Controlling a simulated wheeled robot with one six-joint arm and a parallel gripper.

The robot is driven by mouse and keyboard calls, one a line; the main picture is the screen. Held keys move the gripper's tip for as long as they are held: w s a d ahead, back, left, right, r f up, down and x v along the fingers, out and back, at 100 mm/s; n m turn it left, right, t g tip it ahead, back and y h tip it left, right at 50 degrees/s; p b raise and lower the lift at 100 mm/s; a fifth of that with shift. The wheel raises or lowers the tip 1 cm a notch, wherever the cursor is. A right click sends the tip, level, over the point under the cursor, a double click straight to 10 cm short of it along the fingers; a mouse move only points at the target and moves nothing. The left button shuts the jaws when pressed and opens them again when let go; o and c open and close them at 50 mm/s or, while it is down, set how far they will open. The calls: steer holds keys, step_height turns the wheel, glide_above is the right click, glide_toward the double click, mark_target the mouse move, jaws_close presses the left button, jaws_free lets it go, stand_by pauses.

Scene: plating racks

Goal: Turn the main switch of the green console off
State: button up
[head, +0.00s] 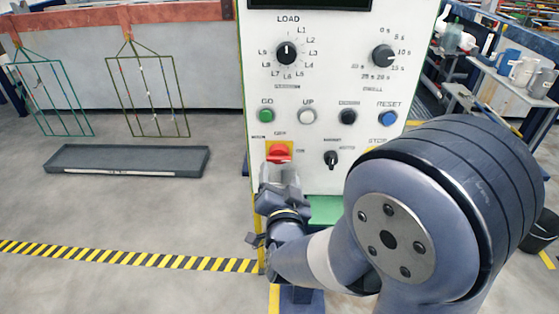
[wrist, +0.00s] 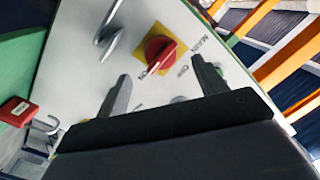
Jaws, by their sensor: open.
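The green console's panel (head: 335,80) is white with a green side edge. Its main switch (head: 279,153) is a red knob on a yellow plate at the lower left of the panel. In the head view the red handle looks roughly level, and its lower part is partly hidden by my gripper (head: 279,178). In the wrist view the red switch (wrist: 160,50) shows beyond and between my open fingers, with nothing held. My gripper (wrist: 161,70) also shows there, apart from the knob.
Above the switch are green, white, black and blue buttons, with a black selector (head: 331,158) to its right. In the wrist view a metal hook (wrist: 108,30) and a red padlock (wrist: 18,112) show. A grey tray (head: 127,160) lies on the floor at left.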

mark_target(279, 162)
steer(key=w, duration=0.6)
steer(key=shift+w+a+p, duration=0.1)
steer(key=shift+a+p, duration=0.1)
steer(key=shift+p, duration=0.1)
steer(key=shift+c, duration=0.2)
steer(key=c, duration=0.8)
